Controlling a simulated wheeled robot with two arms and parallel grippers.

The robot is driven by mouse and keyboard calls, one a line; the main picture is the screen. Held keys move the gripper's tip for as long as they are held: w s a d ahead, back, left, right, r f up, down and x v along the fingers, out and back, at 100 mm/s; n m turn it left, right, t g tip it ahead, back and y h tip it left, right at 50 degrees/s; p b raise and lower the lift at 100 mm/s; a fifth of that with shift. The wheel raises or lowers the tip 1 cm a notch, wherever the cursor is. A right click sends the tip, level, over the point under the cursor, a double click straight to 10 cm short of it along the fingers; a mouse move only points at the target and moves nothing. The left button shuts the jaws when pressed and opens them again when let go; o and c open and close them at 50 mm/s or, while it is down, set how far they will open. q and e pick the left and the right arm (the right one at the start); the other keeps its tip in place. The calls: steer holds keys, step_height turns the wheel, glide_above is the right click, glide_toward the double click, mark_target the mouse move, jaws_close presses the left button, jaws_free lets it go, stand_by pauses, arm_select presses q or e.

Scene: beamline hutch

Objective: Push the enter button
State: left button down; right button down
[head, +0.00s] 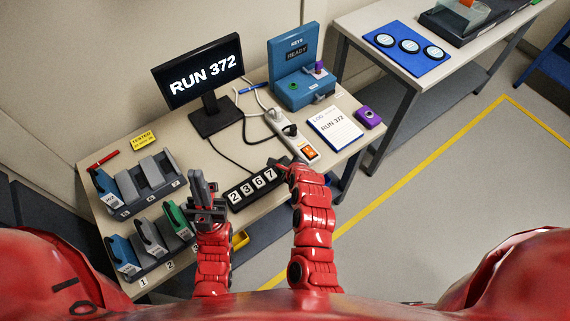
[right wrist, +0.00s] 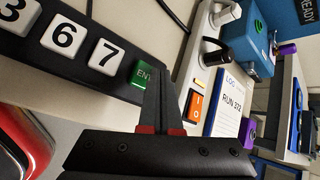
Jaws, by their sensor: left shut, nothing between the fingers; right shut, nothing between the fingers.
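The black keypad (head: 240,197) lies on the bench with white keys 2, 3, 6 and 7. The green enter button (right wrist: 142,75) sits at the end of its row, beside the 7 key (right wrist: 104,55). In the head view my right gripper hides this button. My right gripper (head: 277,163) is shut and empty, with its fingertips (right wrist: 154,68) at the green button, covering part of it. I cannot tell whether they touch or press it. My left gripper (head: 200,180) is shut and empty, left of the keypad.
A power strip (head: 290,135) with a lit orange switch (head: 310,152) lies just beyond the keypad. A monitor (head: 202,75) reads RUN 372. A blue key box (head: 295,85), a log pad (head: 335,128) and racks of colored holders (head: 150,190) share the bench.

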steer(key=shift+f+b, duration=0.35)
steer(key=shift+f, duration=0.15)
stand_by(0.6)
steer(key=shift+r+p, duration=0.55)
steer(key=shift+r, duration=0.35)
steer(key=shift+r, duration=0.15)
steer(key=shift+r+p, duration=1.7)
steer(key=shift+r, duration=0.7)
